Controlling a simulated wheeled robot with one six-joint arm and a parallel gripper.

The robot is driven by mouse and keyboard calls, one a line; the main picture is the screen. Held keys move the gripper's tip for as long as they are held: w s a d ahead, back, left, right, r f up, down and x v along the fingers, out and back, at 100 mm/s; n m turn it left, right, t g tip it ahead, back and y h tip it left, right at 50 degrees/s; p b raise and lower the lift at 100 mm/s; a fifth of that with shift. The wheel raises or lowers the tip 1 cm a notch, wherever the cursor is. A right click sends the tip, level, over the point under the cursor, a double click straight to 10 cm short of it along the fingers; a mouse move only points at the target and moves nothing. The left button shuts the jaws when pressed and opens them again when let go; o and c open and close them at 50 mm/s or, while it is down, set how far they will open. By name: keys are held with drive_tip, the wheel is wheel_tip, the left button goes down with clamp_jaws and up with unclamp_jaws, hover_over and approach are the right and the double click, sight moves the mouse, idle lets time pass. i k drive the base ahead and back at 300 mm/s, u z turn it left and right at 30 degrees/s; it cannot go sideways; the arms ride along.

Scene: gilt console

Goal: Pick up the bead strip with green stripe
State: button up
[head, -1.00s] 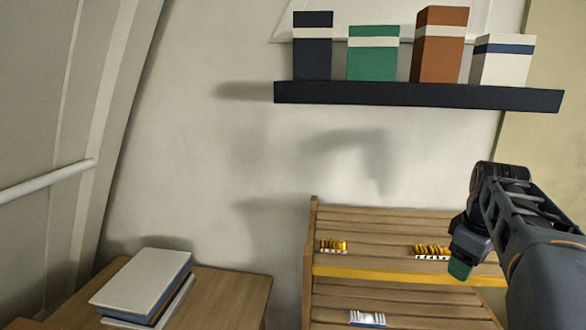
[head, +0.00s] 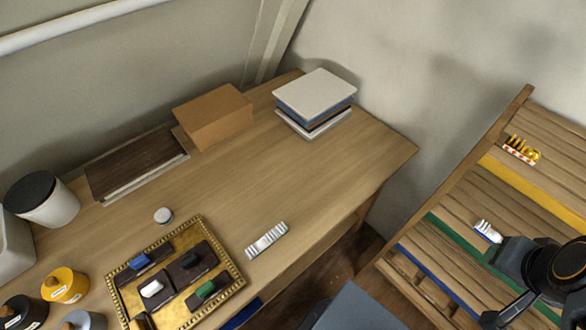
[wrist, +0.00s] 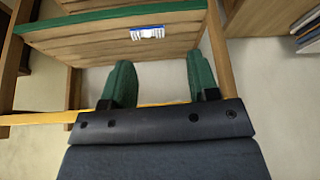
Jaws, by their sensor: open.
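I cannot make out a green stripe on any bead strip. A pale ribbed strip (head: 266,240) lies on the wooden desk (head: 345,165), right of the gilt-framed tray; its stripe colour is unclear. A white strip with blue (head: 488,231) lies on the slatted rack by the green band; it also shows in the wrist view (wrist: 147,32), beyond my fingers. A red-and-white strip with yellow beads (head: 521,150) lies higher on the rack. My gripper (wrist: 160,82) is open and empty, its green fingers apart. In the head view my arm covers part of the rack's lower right.
The gilt-framed tray (head: 233,289) holds dark pieces with blue, white and green parts. Yellow and dark pots (head: 65,285) stand left of it. A cardboard-coloured box (head: 214,116) and stacked books (head: 314,95) are at the back. The desk's right part is clear.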

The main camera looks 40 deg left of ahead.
sight(255, 249)
drive_tip(key=u, duration=2.45)
